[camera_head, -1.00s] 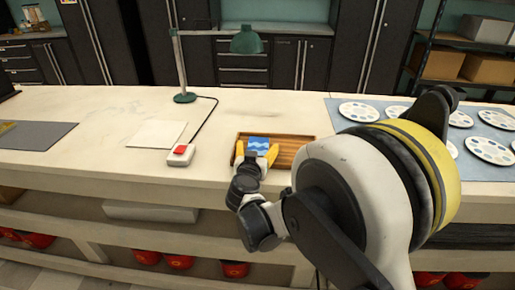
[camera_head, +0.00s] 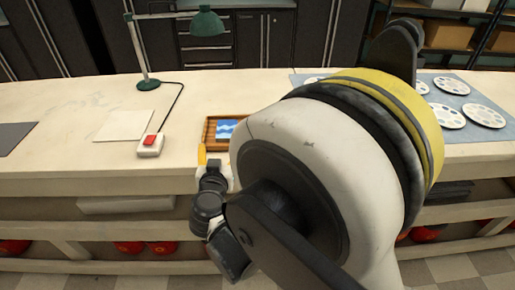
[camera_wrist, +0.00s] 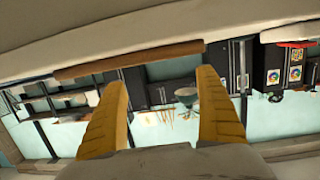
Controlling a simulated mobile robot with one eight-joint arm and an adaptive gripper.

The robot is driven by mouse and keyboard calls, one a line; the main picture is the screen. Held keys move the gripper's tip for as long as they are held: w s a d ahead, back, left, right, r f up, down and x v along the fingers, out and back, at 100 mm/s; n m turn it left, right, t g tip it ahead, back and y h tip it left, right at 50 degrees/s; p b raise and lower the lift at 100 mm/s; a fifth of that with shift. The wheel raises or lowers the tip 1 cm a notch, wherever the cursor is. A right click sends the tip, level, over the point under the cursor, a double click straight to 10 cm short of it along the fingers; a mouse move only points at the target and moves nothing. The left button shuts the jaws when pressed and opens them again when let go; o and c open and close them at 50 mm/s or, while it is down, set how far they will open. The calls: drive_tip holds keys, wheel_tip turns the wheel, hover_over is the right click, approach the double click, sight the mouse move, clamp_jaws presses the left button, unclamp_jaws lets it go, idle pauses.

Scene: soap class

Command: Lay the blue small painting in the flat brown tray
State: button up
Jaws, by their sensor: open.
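The blue small painting (camera_head: 226,129), with pale wave bands, lies in the flat brown tray (camera_head: 209,131) on the workbench. My arm hides the right part of the tray and perhaps the painting's edge. My gripper (camera_head: 212,158) is at the bench's front edge, on the near side of the tray and apart from the painting. In the wrist view the two yellow fingers of my gripper (camera_wrist: 161,75) are spread with nothing between them. A brown strip, likely the tray's edge (camera_wrist: 130,59), shows beyond the fingertips; the painting is not visible there.
A green desk lamp (camera_head: 148,84) stands behind left of the tray. A white box with a red button (camera_head: 150,145) and a pale sheet (camera_head: 124,125) lie to the left. Paint palettes (camera_head: 447,116) lie on a blue mat at the right.

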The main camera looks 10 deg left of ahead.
drive_tip(key=w+d+r+h, duration=0.1)
drive_tip(key=d, duration=0.3)
drive_tip(key=w+d+r+g+h, duration=0.1)
drive_tip(key=d, duration=0.3)
drive_tip(key=w+d+r+m+h, duration=0.1)
drive_tip(key=d, duration=0.3)
drive_tip(key=shift+d+r+g, duration=0.3)
drive_tip(key=shift+r+g, duration=0.1)
drive_tip(key=s+d+r+g+h, duration=0.15)
drive_tip(key=s+d, duration=0.25)
drive_tip(key=d, duration=0.4)
drive_tip(key=s+d+r+m+g, duration=0.15)
drive_tip(key=s+d, duration=0.25)
drive_tip(key=d, duration=0.4)
drive_tip(key=s+d+g, duration=0.2)
drive_tip(key=s+d, duration=0.1)
drive_tip(key=d, duration=0.5)
drive_tip(key=s+d+f+g+y, duration=0.1)
drive_tip(key=s+d, duration=0.2)
drive_tip(key=s, duration=0.7)
drive_tip(key=shift+s+d+g, duration=0.25)
drive_tip(key=shift+s+g, duration=0.05)
drive_tip(key=shift+s, duration=0.05)
drive_tip(key=shift+y, duration=0.25)
